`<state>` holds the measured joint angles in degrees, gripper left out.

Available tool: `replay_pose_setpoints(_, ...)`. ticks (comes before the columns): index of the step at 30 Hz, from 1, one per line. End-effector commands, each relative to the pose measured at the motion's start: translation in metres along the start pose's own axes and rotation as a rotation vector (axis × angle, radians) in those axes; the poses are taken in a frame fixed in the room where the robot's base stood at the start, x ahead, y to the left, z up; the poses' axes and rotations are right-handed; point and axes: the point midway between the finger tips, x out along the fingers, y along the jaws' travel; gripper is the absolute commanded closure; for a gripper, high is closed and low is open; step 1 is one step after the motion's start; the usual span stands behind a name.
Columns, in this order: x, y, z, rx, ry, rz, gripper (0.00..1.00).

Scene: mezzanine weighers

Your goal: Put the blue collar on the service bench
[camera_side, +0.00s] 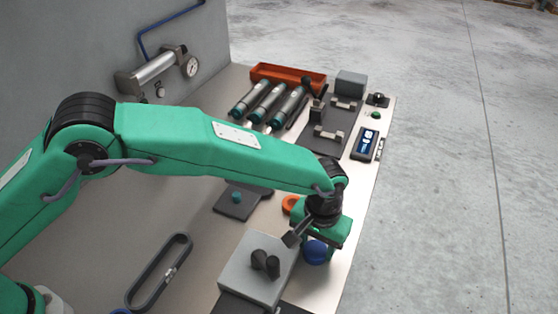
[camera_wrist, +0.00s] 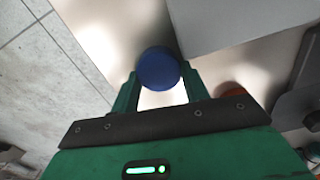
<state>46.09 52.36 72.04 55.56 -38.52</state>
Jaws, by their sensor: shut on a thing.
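The blue collar (camera_side: 315,252) is a round, dark blue piece beside the right side of a grey block. It also shows between the two green fingers in the wrist view (camera_wrist: 159,68). My gripper (camera_side: 317,243) points down and is shut on the collar; its fingers sit on either side of it in the wrist view (camera_wrist: 160,84). The pale metal bench top (camera_side: 185,218) spreads beneath. I cannot tell whether the collar touches it or hangs just above.
A grey block (camera_side: 243,268) with black knobs (camera_side: 265,263) stands close left of the collar. An orange ring (camera_side: 290,204) lies behind my gripper. A dark belt loop (camera_side: 160,273) lies left. Dark cylinders (camera_side: 268,101) and an orange tray (camera_side: 288,76) are farther back. The bench edge is close on the right.

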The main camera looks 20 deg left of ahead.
Motion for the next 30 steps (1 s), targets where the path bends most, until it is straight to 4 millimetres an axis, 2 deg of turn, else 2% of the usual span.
replay_pose_setpoints(1, 0.001, 0.0, 0.0, 0.0, 0.0, 0.0, 0.77)
replay_pose_setpoints(2, 0.001, 0.0, 0.0, 0.0, 0.0, 0.0, 0.51)
replay_pose_setpoints(5, 0.001, 0.0, 0.0, 0.0, 0.0, 0.0, 0.33)
replay_pose_setpoints(14, 0.001, 0.0, 0.0, 0.0, 0.0, 0.0, 0.33)
replay_pose_setpoints(20, -0.007, 0.0, 0.0, 0.0, 0.0, 0.0, 0.33)
replay_pose_setpoints(26, -0.028, 0.0, 0.0, 0.0, 0.001, 0.001, 0.33)
replay_pose_setpoints(30, -0.05, 0.0, 0.0, 0.0, 0.002, 0.002, 0.33)
